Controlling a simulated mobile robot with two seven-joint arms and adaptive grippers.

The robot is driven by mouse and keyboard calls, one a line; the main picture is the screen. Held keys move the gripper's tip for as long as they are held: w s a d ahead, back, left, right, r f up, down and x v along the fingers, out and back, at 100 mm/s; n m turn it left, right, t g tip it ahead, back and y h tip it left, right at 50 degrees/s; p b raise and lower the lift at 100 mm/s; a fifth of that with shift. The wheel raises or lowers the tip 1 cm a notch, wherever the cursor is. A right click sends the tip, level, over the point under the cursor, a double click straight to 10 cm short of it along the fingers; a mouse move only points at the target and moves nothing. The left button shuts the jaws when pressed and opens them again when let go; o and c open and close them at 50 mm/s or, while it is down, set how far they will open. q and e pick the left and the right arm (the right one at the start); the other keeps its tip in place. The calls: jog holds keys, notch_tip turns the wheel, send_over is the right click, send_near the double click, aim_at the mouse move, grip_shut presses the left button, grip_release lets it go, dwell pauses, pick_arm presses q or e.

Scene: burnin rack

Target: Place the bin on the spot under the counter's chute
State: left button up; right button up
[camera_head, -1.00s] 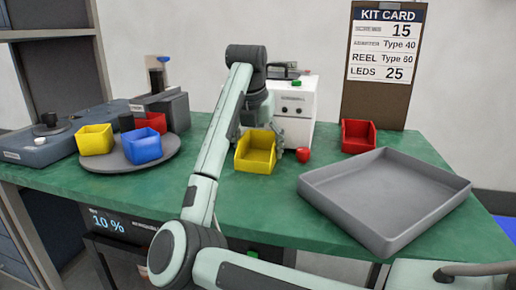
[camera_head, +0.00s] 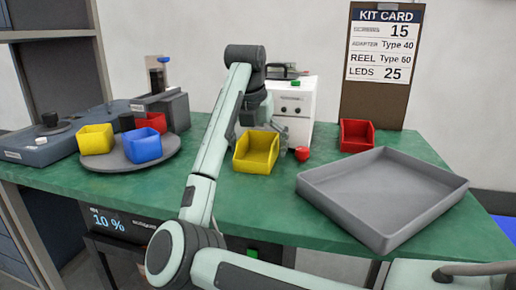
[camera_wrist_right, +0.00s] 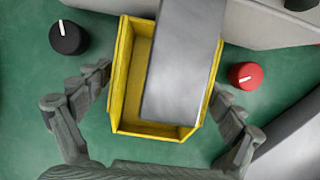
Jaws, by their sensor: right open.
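The yellow bin (camera_head: 256,158) sits on the green counter top in front of the white counter machine (camera_head: 292,105). In the right wrist view the grey metal chute (camera_wrist_right: 185,60) reaches over the same bin (camera_wrist_right: 122,85) and hides part of its inside. My right gripper (camera_wrist_right: 160,95) is open, with one finger on each side of the bin and apart from its walls. In the head view the right gripper (camera_head: 272,130) is behind and above the bin, partly hidden by my arm. My left gripper is not in view.
A red knob (camera_head: 302,154) and a black knob (camera_wrist_right: 68,37) flank the bin. A large grey tray (camera_head: 330,205) lies to the right, with a red bin (camera_head: 356,135) behind it. A round turntable (camera_head: 105,162) with several bins stands at the left. A kit card (camera_head: 385,60) stands behind.

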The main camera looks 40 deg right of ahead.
jog(key=v, duration=0.7)
jog(key=shift+r, duration=0.35)
jog(key=shift+s+a, duration=0.1)
dwell(0.7)
